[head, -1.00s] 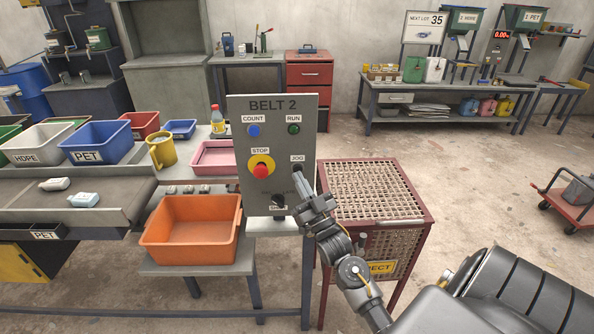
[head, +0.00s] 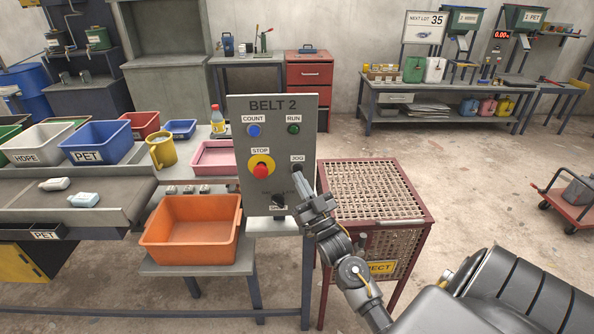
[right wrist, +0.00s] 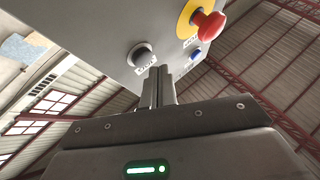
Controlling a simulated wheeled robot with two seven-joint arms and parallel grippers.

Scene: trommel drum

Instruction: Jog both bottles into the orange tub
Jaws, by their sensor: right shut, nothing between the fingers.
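Two small white bottles lie on the grey belt at the left in the head view: one bottle (head: 55,184) farther back, the other bottle (head: 84,200) nearer the belt's right end. The orange tub (head: 190,235) stands empty on a low stand beyond that end. My right gripper (head: 299,178) is shut and empty, its tips at the JOG button on the grey BELT 2 panel (head: 285,112). In the right wrist view the shut fingers (right wrist: 158,75) point at the panel beside the dark JOG button (right wrist: 141,56); contact cannot be told. My left gripper is not in view.
The panel also carries a red STOP button (head: 260,171), a blue COUNT button (head: 253,130) and a green RUN button (head: 294,129). A red mesh cage (head: 375,190) stands right of the panel. A blue PET bin (head: 97,141) and a yellow mug (head: 162,151) stand behind the belt.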

